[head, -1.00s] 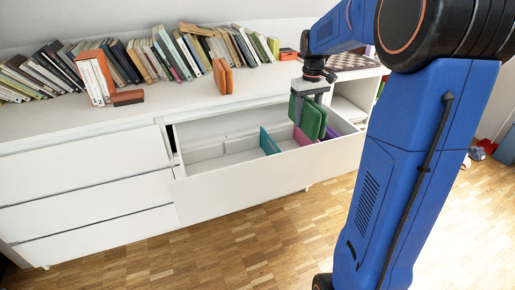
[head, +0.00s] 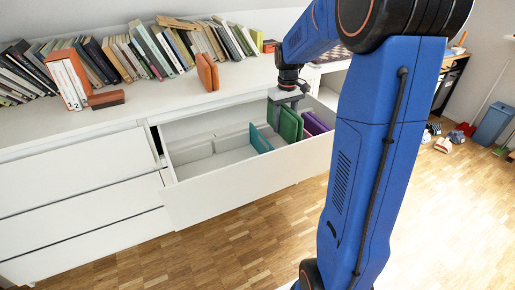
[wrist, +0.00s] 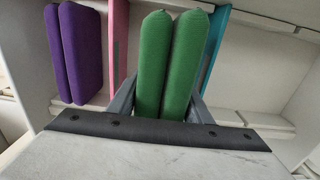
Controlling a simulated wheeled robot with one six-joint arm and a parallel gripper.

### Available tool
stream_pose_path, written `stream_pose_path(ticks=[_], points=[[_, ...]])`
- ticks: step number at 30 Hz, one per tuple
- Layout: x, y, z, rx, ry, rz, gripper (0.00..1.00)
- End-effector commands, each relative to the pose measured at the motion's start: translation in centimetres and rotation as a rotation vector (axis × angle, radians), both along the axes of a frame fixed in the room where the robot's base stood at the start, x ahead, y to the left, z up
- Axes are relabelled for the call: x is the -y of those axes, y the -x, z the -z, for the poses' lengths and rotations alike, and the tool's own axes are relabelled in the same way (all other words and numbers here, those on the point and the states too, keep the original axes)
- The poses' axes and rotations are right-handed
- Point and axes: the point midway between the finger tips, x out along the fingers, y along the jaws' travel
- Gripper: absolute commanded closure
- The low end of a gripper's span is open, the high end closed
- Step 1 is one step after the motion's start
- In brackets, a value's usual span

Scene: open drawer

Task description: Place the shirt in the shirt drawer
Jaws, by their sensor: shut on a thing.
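The green folded shirt (head: 291,124) stands upright, doubled into two thick layers, in the open drawer (head: 245,182). My gripper (head: 287,100) is shut on it from above. In the wrist view the fingers of my gripper (wrist: 160,104) press on both sides of the green shirt (wrist: 168,62). The shirt is between a teal divider (wrist: 214,45) and a pink divider (wrist: 118,45). A purple folded item (wrist: 80,52) stands beyond the pink divider. In the head view, the shirt's lower edge is hidden by the drawer front.
The teal divider (head: 260,138) bounds a left drawer section holding low pale blocks (head: 200,151). Shoes (head: 443,145) lie on the floor at right.

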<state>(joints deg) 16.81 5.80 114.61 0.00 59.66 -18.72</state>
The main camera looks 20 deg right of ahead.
Motion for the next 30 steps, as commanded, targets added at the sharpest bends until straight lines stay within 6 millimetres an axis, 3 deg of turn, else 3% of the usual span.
stream_pose_path(ticks=[10, 17, 25, 30], points=[[0.0, 0.0, 5.3, -0.001, 0.000, 0.000, 0.81], [0.0, 0.0, 6.8, 0.001, 0.000, 0.000, 0.81], [0.0, 0.0, 9.9, 0.000, 0.000, 0.000, 0.81], [0.0, 0.0, 10.1, 0.001, 0.000, 0.000, 0.81]])
